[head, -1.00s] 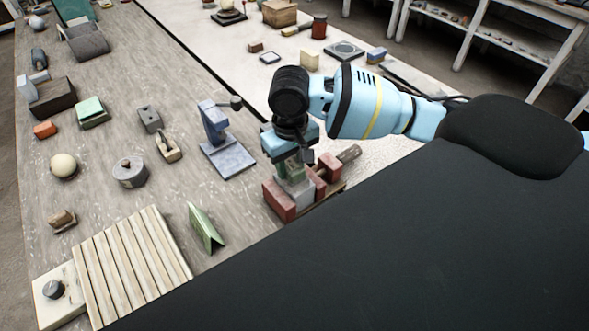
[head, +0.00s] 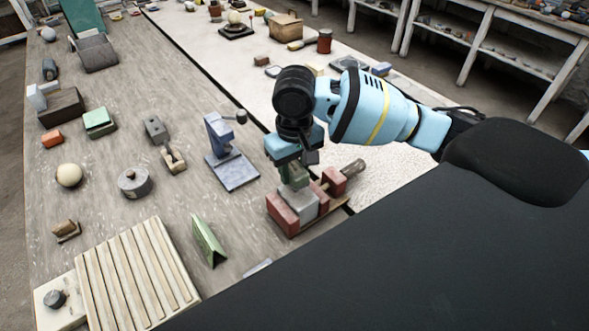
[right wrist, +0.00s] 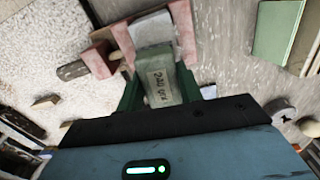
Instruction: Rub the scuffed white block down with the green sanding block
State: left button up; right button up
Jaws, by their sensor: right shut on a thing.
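My right gripper (head: 291,172) is shut on the green sanding block (head: 296,180), a pale green block with a printed grit label in the right wrist view (right wrist: 160,82). The scuffed white block (head: 300,204) sits between the red jaws of a vise (head: 284,214). In the right wrist view, the white block (right wrist: 150,28) shows just beyond the sanding block's far end. The sanding block is at or just above the white block's top, towards its far side; I cannot tell if they touch. Scuffs are not clear. My left gripper is out of view.
A blue-grey press (head: 230,155) stands left of the vise. A plaster ball (head: 69,175) and a grey round pot (head: 134,183) stand further left. Bare wood lies between them.

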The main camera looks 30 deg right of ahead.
jog(key=shift+r, duration=2.05)
jog(key=shift+s+f, duration=0.1)
jog(key=shift+s, duration=0.05)
